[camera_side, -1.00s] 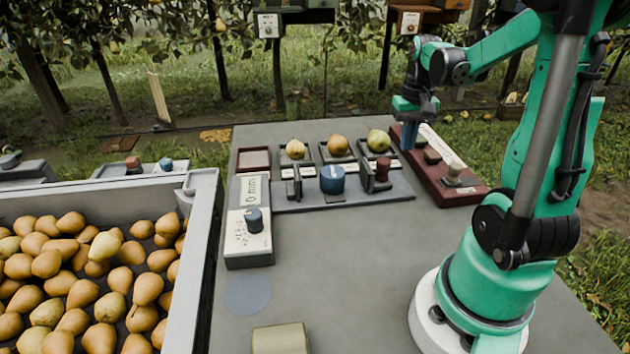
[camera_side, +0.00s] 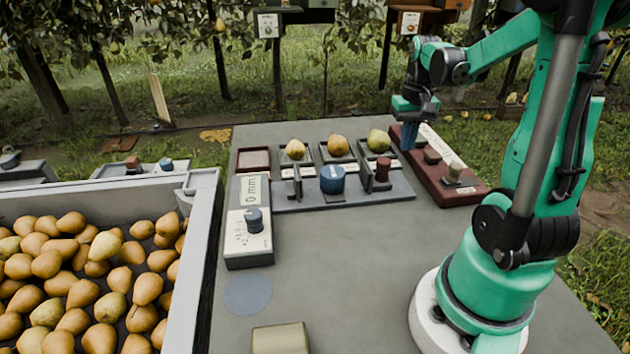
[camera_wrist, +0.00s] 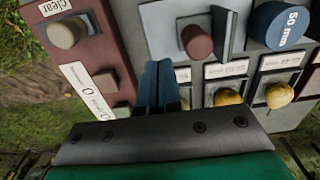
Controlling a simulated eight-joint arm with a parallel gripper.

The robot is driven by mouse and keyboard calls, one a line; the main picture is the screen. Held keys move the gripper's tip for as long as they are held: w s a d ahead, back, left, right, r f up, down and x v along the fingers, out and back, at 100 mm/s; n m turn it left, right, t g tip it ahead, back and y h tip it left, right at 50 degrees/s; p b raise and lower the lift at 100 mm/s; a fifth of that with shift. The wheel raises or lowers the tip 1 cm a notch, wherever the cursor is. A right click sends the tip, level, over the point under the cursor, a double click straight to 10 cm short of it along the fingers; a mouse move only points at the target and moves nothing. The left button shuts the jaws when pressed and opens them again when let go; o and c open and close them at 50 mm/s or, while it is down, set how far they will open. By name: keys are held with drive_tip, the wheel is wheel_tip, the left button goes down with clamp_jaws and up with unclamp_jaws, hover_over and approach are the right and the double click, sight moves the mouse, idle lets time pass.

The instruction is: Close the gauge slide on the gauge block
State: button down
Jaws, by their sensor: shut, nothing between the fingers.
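The gauge block (camera_side: 345,203) is a long grey base on the table, with a fixed upright plate at its left. A blue cylinder marked 50 mm (camera_side: 332,180) stands on it and also shows in the wrist view (camera_wrist: 280,25). The gauge slide, an upright plate with a dark red knob (camera_side: 382,170), is right of the cylinder. In the wrist view a gap shows between the slide's plate (camera_wrist: 226,28) and the cylinder. My gripper (camera_side: 408,138) is shut and empty, its blue fingers (camera_wrist: 158,85) pointing down beside the slide, on the side away from the cylinder.
A dark red board (camera_side: 462,196) with knobs lies right of my gripper. Several pears sit in small trays (camera_side: 338,152) behind the gauge block. A grey box with a blue knob (camera_side: 248,240) stands left. A pear crate (camera_side: 207,215) is further left.

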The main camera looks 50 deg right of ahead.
sight(382, 160)
drive_tip(key=shift+f, duration=0.1)
drive_tip(key=shift+f, duration=2.25)
drive_tip(key=shift+w+a, duration=1.9)
drive_tip(key=shift+w, duration=0.05)
drive_tip(key=shift+s+d, duration=0.1)
drive_tip(key=shift+s, duration=0.05)
idle(1.1)
drive_tip(key=shift+s+d, duration=0.15)
drive_tip(key=shift+d, duration=0.05)
drive_tip(key=shift+r, duration=4)
